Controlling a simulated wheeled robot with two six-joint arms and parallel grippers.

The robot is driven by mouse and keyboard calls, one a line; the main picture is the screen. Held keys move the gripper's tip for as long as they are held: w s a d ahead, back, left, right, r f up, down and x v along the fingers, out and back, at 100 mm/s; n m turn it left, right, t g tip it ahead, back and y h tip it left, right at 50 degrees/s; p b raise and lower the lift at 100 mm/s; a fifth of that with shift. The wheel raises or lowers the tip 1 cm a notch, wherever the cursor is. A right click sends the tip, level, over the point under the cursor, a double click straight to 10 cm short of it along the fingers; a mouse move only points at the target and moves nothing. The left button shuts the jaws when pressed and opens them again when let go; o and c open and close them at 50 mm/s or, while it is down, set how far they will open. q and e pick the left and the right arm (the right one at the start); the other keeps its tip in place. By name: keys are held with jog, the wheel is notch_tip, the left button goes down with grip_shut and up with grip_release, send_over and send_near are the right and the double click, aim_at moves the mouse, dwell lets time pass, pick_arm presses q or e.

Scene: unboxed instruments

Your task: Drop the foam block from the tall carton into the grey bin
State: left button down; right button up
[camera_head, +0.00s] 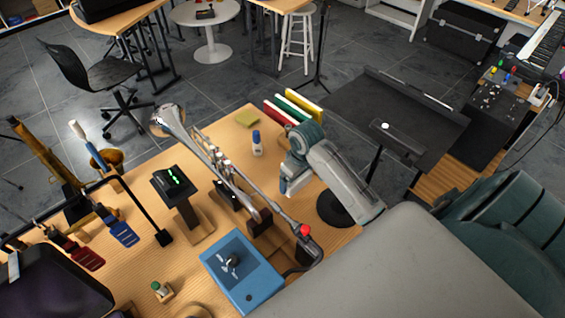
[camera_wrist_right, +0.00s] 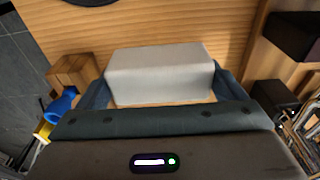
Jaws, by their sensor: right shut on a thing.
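My right gripper (camera_head: 290,182) reaches in from the lower right and is over the right part of the wooden table in the head view. In the right wrist view, my right gripper (camera_wrist_right: 162,92) is shut on a pale grey-white foam block (camera_wrist_right: 160,70), with one finger at each side of it. Wooden table top shows around the block; I cannot tell how high above it the block is. The tall carton and the grey bin cannot be made out in either view. My left gripper is not in view.
A trumpet (camera_head: 218,160) on a stand lies across the table, left of my right gripper. A small white bottle (camera_head: 257,145), a blue box (camera_head: 242,270) and a dark display (camera_head: 174,182) stand nearby. A black music stand (camera_head: 385,110) is beyond the table's right edge.

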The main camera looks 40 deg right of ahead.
jog(key=a, duration=0.1)
jog(key=w+a, duration=0.1)
jog(key=a, duration=0.2)
jog(key=shift+w+f+p, duration=0.15)
jog(key=shift+w+p, duration=0.25)
notch_tip(320, 180, down, 3)
jog(key=shift+f+p, duration=0.1)
jog(key=shift+p, duration=0.5)
jog(key=shift+f, duration=0.2)
jog(key=shift+f, duration=0.1)
jog(key=o, duration=0.7)
